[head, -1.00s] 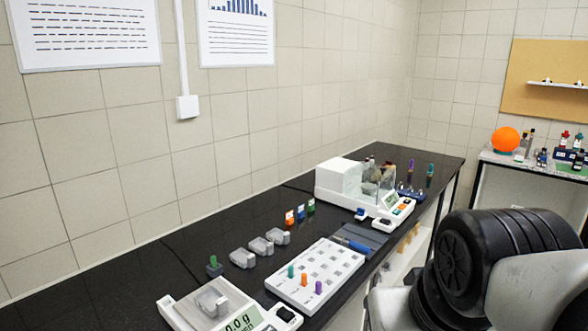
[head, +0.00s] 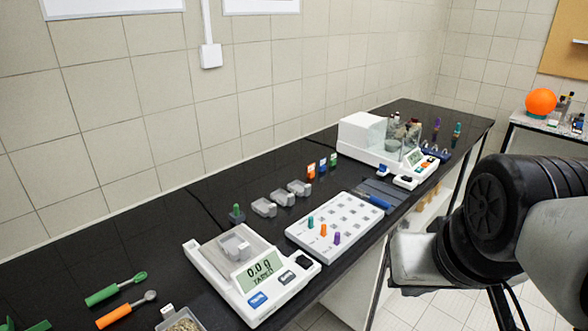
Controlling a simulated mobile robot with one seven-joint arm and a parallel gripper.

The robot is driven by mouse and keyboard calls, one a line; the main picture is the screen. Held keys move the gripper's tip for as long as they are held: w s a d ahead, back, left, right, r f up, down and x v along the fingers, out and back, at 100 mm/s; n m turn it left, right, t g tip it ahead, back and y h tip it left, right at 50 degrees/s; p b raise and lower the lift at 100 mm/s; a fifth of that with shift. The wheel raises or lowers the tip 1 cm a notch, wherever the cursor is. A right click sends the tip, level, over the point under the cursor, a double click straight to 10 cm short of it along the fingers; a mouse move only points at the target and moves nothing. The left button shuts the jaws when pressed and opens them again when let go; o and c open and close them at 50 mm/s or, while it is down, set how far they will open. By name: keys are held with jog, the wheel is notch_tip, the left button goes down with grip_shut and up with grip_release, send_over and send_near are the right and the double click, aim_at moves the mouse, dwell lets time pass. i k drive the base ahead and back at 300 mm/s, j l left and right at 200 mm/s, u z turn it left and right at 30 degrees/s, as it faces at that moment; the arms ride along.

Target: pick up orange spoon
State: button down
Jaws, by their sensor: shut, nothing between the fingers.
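The orange spoon (head: 116,315) lies on the black bench at the lower left of the head view. Its orange handle points to the lower left and its grey bowl end to the upper right. A green spoon (head: 103,294) lies just behind it, roughly parallel and apart from it. My arm shows at the right side, well away from the spoons and in front of the bench. My gripper's fingers are not seen.
A tray of grains (head: 181,321) sits close to the orange spoon's right. A white rack (head: 345,225), clear boxes and a second, glass-sided balance (head: 388,143) stand farther along.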

aim_at(109, 318)
jog(key=u, duration=1.9)
jog(key=k+j+z, duration=0.15)
jog(key=j+z, duration=0.1)
jog(key=j, duration=0.3)
jog(key=z, duration=0.8)
jog(key=u, duration=0.8)
jog(key=k, duration=0.05)
